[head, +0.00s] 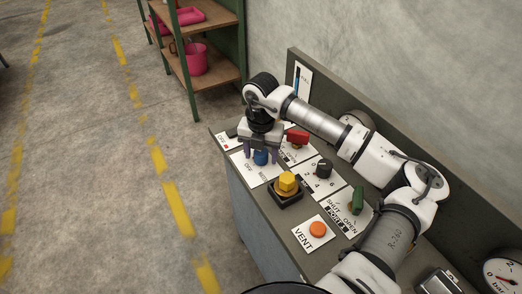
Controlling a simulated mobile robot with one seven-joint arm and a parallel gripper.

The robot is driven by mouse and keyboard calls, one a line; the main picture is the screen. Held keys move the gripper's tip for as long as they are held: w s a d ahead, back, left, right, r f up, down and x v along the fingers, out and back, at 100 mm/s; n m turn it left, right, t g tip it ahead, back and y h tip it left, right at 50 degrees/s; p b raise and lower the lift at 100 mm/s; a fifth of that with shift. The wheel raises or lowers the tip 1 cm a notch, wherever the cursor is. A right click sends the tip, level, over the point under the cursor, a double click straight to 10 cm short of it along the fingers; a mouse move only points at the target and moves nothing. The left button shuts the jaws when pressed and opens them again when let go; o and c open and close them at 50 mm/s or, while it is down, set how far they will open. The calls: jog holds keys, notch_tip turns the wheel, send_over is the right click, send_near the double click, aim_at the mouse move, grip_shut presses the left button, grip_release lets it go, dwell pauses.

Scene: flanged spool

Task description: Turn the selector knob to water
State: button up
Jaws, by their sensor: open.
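My gripper (261,156) is at the far left end of the grey control bench (283,238), pointing down with its fingers apart. A blue knob (261,159) shows between the fingertips, on a white label plate (246,173). I cannot tell whether the fingers touch it. Part of the plate's lettering is hidden by the gripper and the rest is too small to read surely; I cannot make out the word water. A black knob (323,169) stands on a numbered plate to the right, apart from my gripper.
A red handle (297,137) is close to my gripper's right. A yellow knob (288,184), a green handle (357,200) and an orange VENT button (317,229) lie nearer. A gauge (503,273) is at lower right. A raised back panel borders the bench; floor at left is open.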

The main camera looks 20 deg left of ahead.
jog(key=shift+c, duration=0.5)
jog(key=c, duration=0.9)
